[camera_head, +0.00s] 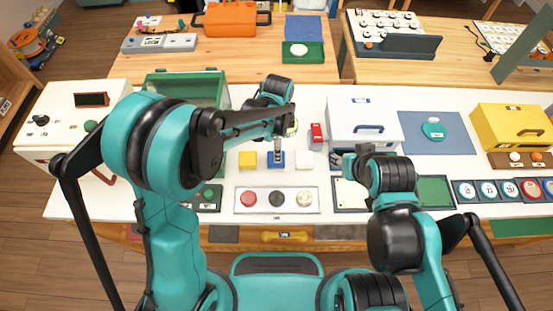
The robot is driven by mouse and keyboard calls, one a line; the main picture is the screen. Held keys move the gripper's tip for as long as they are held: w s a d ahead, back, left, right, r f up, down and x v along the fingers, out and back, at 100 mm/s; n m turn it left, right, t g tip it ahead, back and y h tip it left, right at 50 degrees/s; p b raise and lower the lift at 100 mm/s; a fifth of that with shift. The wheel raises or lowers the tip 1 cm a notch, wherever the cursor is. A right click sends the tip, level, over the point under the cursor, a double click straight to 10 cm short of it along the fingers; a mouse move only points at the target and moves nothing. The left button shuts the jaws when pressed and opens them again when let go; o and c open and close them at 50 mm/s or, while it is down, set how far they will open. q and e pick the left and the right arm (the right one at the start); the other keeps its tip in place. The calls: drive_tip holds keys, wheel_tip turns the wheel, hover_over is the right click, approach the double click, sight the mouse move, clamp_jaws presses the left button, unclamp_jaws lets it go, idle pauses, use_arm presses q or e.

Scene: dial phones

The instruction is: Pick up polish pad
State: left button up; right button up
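No item is clearly readable as the polish pad. Round pad-like items are the red disc (249,198), black disc (276,199) and cream disc (304,199) in a white tray (290,210), and a teal round item (432,128) on a blue mat (409,120). My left gripper (278,158) points down over a small blue block (270,163), between a yellow block (248,160) and a white block (304,162). Its fingers look close together; whether they touch the block is unclear. My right gripper (348,160) is in front of the white box; its fingers are hard to make out.
A white drawer box (362,110) and a yellow box (505,125) stand on the white table. A red item (317,132) lies left of the white box. Several labelled round dishes line the right front.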

use_arm(q)
wheel_tip(320, 180, down, 3)
drive_tip(key=shift+a+b, duration=0.15)
drive_tip(key=shift+b, duration=0.3)
drive_tip(key=f, duration=0.1)
drive_tip(key=f+b, duration=0.1)
drive_tip(key=f, duration=0.1)
drive_tip(key=f+b, duration=0.1)
drive_tip(key=shift+s+a+f, duration=0.1)
drive_tip(key=shift+s+f, duration=0.25)
drive_tip(key=shift+r, duration=0.1)
drive_tip(key=shift+c, duration=0.3)
drive_tip(key=c, duration=1.2)
